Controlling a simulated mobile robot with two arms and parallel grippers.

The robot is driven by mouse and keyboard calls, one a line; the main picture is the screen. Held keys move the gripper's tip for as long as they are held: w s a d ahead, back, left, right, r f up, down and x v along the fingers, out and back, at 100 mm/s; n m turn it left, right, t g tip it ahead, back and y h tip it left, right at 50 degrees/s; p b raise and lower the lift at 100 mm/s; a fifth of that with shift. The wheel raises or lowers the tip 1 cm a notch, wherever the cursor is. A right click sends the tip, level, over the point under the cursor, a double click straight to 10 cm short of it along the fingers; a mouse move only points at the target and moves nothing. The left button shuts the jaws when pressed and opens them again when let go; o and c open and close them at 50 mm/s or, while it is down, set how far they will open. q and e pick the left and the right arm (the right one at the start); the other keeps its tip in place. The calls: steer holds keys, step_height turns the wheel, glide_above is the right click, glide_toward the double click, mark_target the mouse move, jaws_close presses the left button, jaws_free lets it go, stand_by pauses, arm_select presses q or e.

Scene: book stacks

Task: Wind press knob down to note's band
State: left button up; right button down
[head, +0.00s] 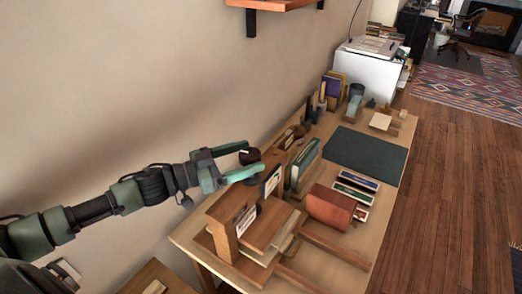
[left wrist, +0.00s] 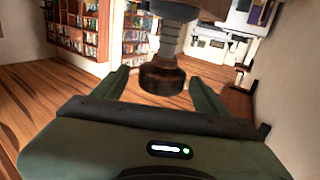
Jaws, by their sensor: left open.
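My left gripper (head: 254,157) is open, its two green fingers reaching in from the left above the table's near end. A dark round knob (head: 250,156) lies between the fingertips. In the left wrist view the dark brown knob (left wrist: 162,77) hangs on a grey shaft between the spread fingers, with gaps at both sides. The wooden press (head: 228,238) stands at the near end of the table. A white note (head: 246,220) is on its front and another card (head: 271,181) stands just behind; their markings are too small to read. My right gripper is not in view.
A brown-red block (head: 330,207), upright green books (head: 304,165) and flat slim boxes (head: 356,182) stand beside the press. A dark green mat (head: 366,155) lies beyond. The wall runs close along the left. A wooden shelf (head: 270,3) hangs above.

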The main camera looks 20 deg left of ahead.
mark_target(259, 151)
arm_select(q)
steer(key=p+x, duration=0.1)
steer(key=x, duration=0.2)
steer(key=shift+w+a+r, duration=0.1)
steer(key=shift+w+r, duration=0.05)
steer(key=shift+w+d, duration=0.4)
steer(key=shift+d, duration=0.1)
steer(key=shift+c, duration=0.5)
steer(key=c, duration=1.3)
steer(key=shift+o, duration=0.2)
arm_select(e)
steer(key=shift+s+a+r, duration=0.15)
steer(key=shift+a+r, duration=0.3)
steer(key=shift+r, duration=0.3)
arm_select(q)
steer(key=shift+m+g+h, duration=0.4)
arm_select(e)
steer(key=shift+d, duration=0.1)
